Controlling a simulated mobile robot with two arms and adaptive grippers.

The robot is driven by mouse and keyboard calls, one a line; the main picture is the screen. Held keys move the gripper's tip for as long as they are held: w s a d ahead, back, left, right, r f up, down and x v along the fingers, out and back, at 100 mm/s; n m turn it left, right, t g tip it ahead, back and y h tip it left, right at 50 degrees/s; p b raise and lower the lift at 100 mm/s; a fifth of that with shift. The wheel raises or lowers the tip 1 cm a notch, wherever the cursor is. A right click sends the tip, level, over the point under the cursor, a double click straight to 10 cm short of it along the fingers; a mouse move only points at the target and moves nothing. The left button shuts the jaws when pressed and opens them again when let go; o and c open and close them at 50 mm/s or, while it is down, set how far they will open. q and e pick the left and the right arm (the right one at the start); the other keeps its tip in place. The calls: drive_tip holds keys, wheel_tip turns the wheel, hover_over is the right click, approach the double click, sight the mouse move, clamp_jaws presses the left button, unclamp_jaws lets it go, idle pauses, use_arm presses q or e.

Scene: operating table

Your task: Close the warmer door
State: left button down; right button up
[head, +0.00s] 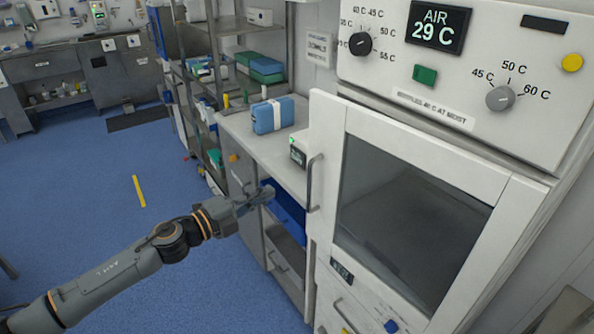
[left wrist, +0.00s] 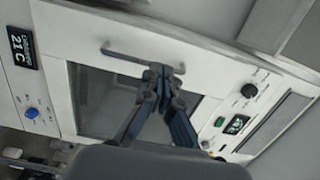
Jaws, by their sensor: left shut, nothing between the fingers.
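The warmer door (head: 328,130) is a white frame around a dark glass window, with an upright bar handle (head: 313,183) on its left side. It stands close to the warmer's front; I cannot tell whether it sits fully flush. My left gripper (head: 265,194) is shut and empty, left of the handle in the head view. In the left wrist view the shut fingertips (left wrist: 161,72) overlap the right end of the handle (left wrist: 135,55), in front of the door (left wrist: 84,100). Whether they touch is unclear. My right gripper is out of view.
The warmer's control panel (head: 460,60) with knobs and an air display is above the door. A drawer front with a blue knob (head: 390,326) is below. A counter (head: 282,150) with a blue pack (head: 273,115) stands to the left. The blue floor (head: 75,180) further left is clear.

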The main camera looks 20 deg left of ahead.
use_arm(q)
drive_tip(key=p+x, duration=0.3)
drive_tip(key=x, duration=0.8)
drive_tip(key=shift+w+d, duration=0.2)
drive_tip(key=shift+w, duration=0.1)
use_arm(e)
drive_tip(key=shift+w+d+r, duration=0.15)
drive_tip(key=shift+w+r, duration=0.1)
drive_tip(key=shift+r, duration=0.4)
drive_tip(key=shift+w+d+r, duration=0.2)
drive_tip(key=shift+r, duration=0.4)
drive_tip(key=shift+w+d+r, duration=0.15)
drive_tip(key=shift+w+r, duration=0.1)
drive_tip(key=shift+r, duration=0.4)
